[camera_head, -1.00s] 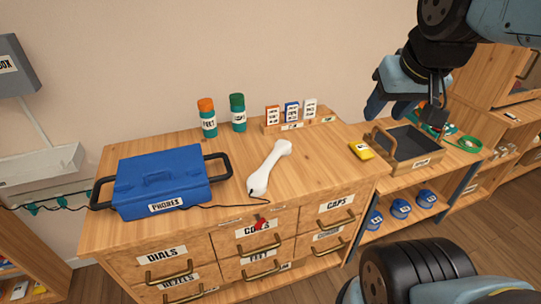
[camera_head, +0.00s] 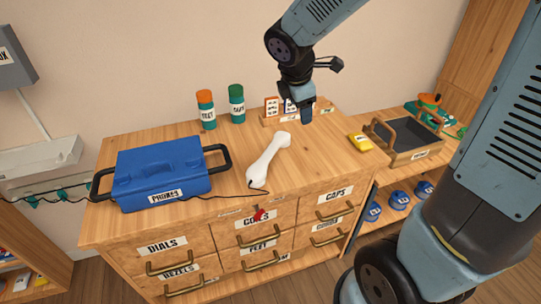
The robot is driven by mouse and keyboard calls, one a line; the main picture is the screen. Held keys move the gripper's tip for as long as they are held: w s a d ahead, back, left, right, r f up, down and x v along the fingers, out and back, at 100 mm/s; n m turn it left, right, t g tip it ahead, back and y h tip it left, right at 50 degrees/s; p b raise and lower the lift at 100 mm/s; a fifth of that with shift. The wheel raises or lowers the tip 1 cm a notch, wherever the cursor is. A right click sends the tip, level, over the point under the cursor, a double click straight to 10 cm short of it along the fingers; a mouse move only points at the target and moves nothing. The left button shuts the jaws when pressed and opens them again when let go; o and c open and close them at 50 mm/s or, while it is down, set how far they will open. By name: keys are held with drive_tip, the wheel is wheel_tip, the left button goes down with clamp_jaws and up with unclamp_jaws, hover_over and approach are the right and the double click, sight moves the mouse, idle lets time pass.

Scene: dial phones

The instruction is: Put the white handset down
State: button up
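The white handset (camera_head: 268,160) lies on the wooden top of the drawer cabinet (camera_head: 320,165), slanted from lower left to upper right. A thin dark cord runs from its lower end toward the blue box. My gripper (camera_head: 306,116) is above the cabinet top, to the right of and behind the handset's upper end. It is apart from the handset. Its fingers point down and are seen edge-on, so I cannot tell whether they are open or shut.
A blue box labelled PHONES (camera_head: 160,172) stands left of the handset. Orange-capped (camera_head: 206,110) and green-capped (camera_head: 237,104) bottles stand at the back. Small cards (camera_head: 272,107) are partly behind my gripper. A yellow item (camera_head: 359,142) and a dark tray (camera_head: 408,135) are at right.

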sight(270, 150)
drive_tip(key=w+a+f+n, duration=0.4)
drive_tip(key=a+f+n, duration=0.6)
drive_tip(key=shift+d+x, duration=0.2)
drive_tip(key=shift+x, duration=6.45)
drive_tip(key=shift+s, duration=0.1)
drive_tip(key=shift+c, duration=0.5)
drive_tip(key=c, duration=1)
clamp_jaws()
drive_tip(key=shift+r, duration=0.15)
